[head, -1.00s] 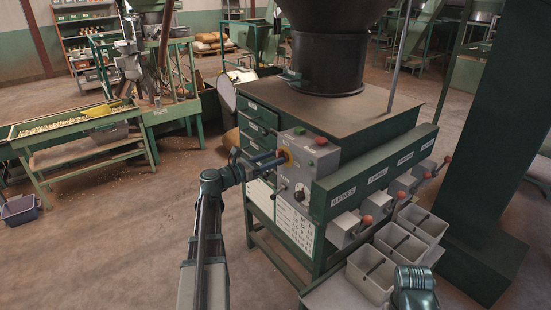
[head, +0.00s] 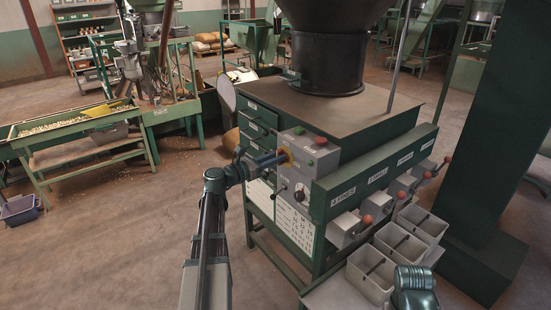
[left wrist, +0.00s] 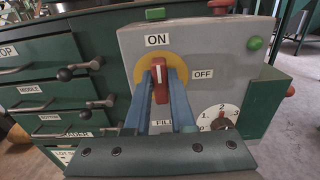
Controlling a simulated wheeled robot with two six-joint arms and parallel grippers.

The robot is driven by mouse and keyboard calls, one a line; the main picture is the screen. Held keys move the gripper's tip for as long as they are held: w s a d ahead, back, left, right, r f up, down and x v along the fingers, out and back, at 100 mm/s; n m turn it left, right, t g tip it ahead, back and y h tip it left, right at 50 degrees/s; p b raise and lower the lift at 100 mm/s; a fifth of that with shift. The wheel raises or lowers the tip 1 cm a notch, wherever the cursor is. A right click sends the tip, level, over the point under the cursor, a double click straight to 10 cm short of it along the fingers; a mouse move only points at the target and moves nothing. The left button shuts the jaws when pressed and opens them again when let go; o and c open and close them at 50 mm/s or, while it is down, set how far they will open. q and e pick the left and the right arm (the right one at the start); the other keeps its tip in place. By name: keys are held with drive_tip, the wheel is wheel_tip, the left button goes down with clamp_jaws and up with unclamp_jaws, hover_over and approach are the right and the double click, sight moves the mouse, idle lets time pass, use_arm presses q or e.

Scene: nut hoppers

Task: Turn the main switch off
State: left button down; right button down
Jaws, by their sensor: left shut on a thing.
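The main switch has a red handle (left wrist: 161,82) on a round yellow plate (left wrist: 177,62), on the front of a grey control box (head: 316,163). In the left wrist view the handle stands nearly upright, its upper end toward the ON label (left wrist: 157,40). The OFF label (left wrist: 203,73) is to the right of the plate. My left gripper (head: 282,157) reaches the box from the left. Its blue fingers are shut on the handle, one on each side, and hide part of the plate. My right gripper is not in view; only part of my right arm shows at the bottom right.
A numbered selector dial (left wrist: 220,118) sits below right of the switch. A green button (head: 299,131) and a red button (head: 321,140) are on the box top. Drawers with dark knobs (left wrist: 65,74) lie to the left. Grey bins (head: 371,275) stand at front right.

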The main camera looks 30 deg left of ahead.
use_arm(q)
drive_tip(key=shift+m, duration=0.3)
drive_tip(key=shift+s+d+f+m+b, duration=0.1)
drive_tip(key=shift+d+f+m+b, duration=0.15)
drive_tip(key=shift+m, duration=2.6)
drive_tip(key=shift+s+d+f+m+b, duration=0.1)
drive_tip(key=shift+d+f+m+b, duration=0.1)
drive_tip(key=shift+m, duration=2.7)
drive_tip(key=shift+s+d+f+m+b, duration=0.1)
drive_tip(key=shift+d+f+m+b, duration=0.15)
drive_tip(key=shift+m, duration=2.9)
drive_tip(key=c, duration=0.8)
unclamp_jaws()
drive_tip(key=shift+o, duration=0.2)
drive_tip(key=shift+a, duration=0.1)
drive_tip(key=v, duration=1.3)
drive_tip(key=shift+s, duration=0.35)
